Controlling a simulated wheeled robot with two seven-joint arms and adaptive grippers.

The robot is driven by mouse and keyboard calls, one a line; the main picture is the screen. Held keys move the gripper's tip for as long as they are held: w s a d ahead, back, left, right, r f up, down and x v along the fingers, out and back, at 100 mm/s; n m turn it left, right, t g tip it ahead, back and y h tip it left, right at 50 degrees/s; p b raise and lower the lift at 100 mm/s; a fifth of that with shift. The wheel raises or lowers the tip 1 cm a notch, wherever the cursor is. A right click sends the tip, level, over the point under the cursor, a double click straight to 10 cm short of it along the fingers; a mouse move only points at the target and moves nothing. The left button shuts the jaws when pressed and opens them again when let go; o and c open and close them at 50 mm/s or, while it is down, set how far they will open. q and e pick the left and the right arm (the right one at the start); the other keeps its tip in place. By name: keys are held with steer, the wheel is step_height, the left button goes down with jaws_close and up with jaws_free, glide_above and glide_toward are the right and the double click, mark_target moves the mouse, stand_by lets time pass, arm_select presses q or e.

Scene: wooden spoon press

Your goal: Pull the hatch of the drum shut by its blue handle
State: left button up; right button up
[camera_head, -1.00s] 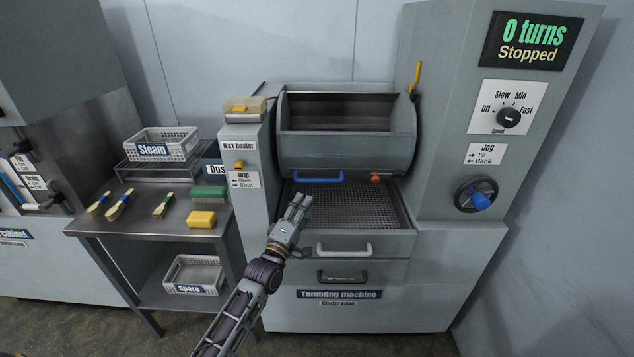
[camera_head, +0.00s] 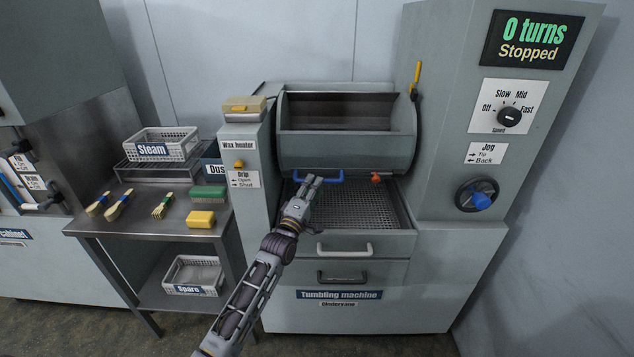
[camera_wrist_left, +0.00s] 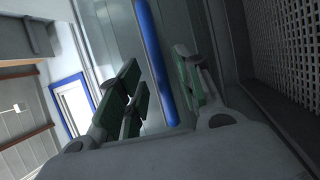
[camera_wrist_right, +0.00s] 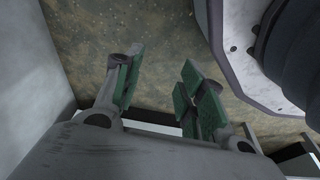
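The drum (camera_head: 345,150) of the tumbling machine has a dark rectangular opening (camera_head: 340,112) in its upper front. The blue handle (camera_head: 330,178) is a horizontal bar low on the drum's front, partly hidden by my left gripper. My left gripper (camera_head: 312,183) is at the handle's left part, over the perforated tray. In the left wrist view the blue handle (camera_wrist_left: 156,62) runs between the spread green-padded fingers (camera_wrist_left: 166,90), which are not closed on it. My right gripper (camera_wrist_right: 160,82) is open and empty above the speckled floor; it is outside the head view.
An orange-red knob (camera_head: 376,178) sits right of the handle. The perforated tray (camera_head: 360,210) lies below the drum, with a drawer handle (camera_head: 344,250) under it. The wax heater (camera_head: 240,142) stands left, the jog wheel (camera_head: 477,195) right.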

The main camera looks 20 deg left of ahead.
arm_select(q)
steer(key=shift+x, duration=1.55)
jaws_close()
